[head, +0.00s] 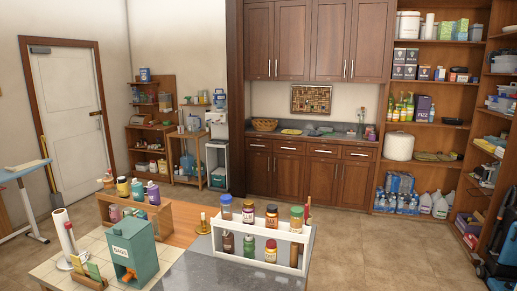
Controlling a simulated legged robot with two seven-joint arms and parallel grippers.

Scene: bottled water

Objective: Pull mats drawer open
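A row of closed brown drawers with silver handles runs under the grey counter at the back wall. They include a left drawer (258,144), a middle one (323,149) and a right one (358,154). I cannot tell which, if any, is the mats drawer, as no label is readable. Neither of my grippers is in view.
A table in front holds a white bottle rack (262,250), a wooden rack (150,215), a green box (133,250) and a paper roll (65,232). A tall shelf (437,130) with bottled water (395,203) stands right. Tiled floor (345,235) is open before the drawers.

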